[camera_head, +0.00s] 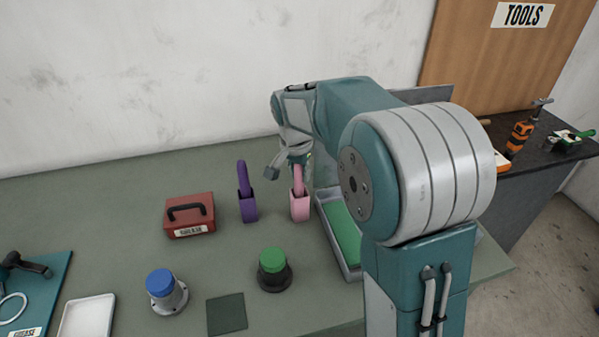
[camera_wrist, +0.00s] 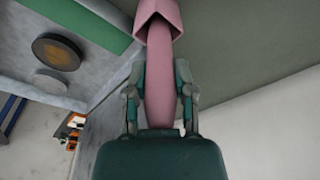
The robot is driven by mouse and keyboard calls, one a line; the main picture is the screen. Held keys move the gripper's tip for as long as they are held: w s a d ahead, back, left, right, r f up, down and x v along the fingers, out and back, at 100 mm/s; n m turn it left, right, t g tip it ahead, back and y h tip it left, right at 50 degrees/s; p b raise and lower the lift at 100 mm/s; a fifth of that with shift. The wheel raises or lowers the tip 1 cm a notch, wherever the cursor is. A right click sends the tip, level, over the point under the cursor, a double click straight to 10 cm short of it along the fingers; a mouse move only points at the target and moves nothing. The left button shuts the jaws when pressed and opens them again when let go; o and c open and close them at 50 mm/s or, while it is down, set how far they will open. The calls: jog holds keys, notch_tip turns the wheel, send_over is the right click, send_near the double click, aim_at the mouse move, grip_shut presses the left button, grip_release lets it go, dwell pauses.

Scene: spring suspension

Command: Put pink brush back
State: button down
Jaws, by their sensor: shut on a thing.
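The pink brush (camera_head: 297,178) stands upright with its lower end in a pink square holder (camera_head: 300,208) on the green-grey table. In the wrist view the pink brush (camera_wrist: 161,80) runs between the two fingers of my gripper (camera_wrist: 160,90), and its far end enters the mouth of the pink holder (camera_wrist: 158,14). My gripper is shut on the brush handle. In the head view my gripper (camera_head: 290,165) is partly hidden by my own arm. How deep the brush sits in the holder cannot be seen.
A purple brush in a purple holder (camera_head: 247,207) stands just left. A red box (camera_head: 190,215), a blue-topped part (camera_head: 161,290) and a green-topped part (camera_head: 272,268) are nearby. A grey tray with a green bottom (camera_head: 343,236) lies to the right. A wall is close behind.

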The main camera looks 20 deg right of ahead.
jog(key=shift+c, duration=2.3)
grip_release()
jog(key=shift+f, duration=0.1)
notch_tip(320, 180, up, 12)
jog(key=s+a+f, duration=0.1)
jog(key=s+r+n+t, duration=0.1)
jog(key=s+r+n, duration=0.15)
jog(key=s, duration=0.55)
jog(key=s+f+n+t, duration=0.1)
jog(key=s+f+n, duration=0.2)
jog(key=s, duration=0.6)
jog(key=s+f+n+t+y, duration=0.1)
jog(key=s+f+n+t, duration=0.1)
jog(key=s, duration=0.7)
jog(key=shift+s+d+f+n, duration=0.45)
jog(key=shift+f+n, duration=0.15)
jog(key=shift+n, duration=0.15)
jog(key=shift+w, duration=0.1)
